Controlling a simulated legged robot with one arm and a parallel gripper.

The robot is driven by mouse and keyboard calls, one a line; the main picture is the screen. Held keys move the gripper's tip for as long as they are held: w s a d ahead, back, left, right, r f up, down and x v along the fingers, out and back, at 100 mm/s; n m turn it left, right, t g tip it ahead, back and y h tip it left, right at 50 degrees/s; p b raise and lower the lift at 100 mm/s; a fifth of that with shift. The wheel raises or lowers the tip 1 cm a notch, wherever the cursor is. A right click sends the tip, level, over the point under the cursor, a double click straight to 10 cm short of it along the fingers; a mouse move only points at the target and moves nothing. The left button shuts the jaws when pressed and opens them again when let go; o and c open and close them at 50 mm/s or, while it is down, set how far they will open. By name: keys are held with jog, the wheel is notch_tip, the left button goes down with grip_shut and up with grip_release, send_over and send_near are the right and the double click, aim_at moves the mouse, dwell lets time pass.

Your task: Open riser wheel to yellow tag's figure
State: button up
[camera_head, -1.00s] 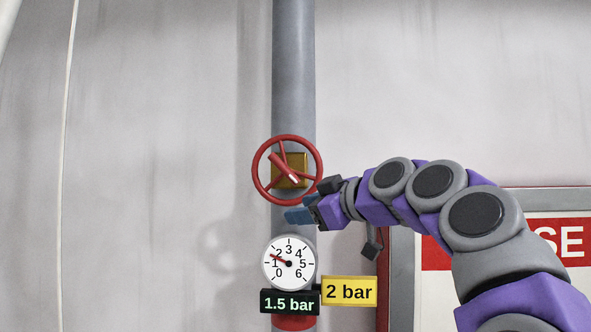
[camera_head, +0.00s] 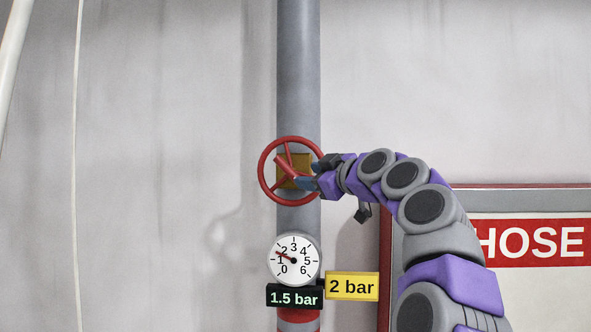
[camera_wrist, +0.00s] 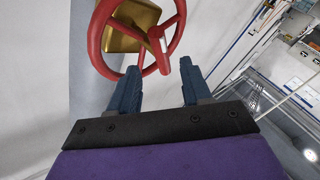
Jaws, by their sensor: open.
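The red riser wheel (camera_head: 262,172) is mounted on a brass block (camera_head: 305,168) on the grey vertical pipe (camera_head: 298,70). A round white gauge (camera_head: 305,272) below it has its red needle between 1 and 2. The black display (camera_head: 294,298) reads 1.5 bar. The yellow tag (camera_head: 352,287) reads 2 bar. My gripper (camera_head: 302,182) is at the wheel's right side in the head view. In the wrist view my gripper (camera_wrist: 160,80) is open and empty, its two blue fingers apart, just short of the wheel (camera_wrist: 98,38) and its red handle. Contact cannot be told.
A red-framed HOSE sign (camera_head: 530,242) is on the wall at right, behind my arm. A thin pale line (camera_head: 76,150) runs down the wall at left.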

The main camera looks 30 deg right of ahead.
aim_at(295, 175)
jog(key=w, duration=0.2)
jog(key=w+p, duration=0.1)
jog(key=w, duration=0.1)
jog(key=w+a+p, duration=0.1)
jog(key=w, duration=0.1)
jog(key=shift+w, duration=0.3)
jog(key=shift+c, duration=0.5)
grip_shut()
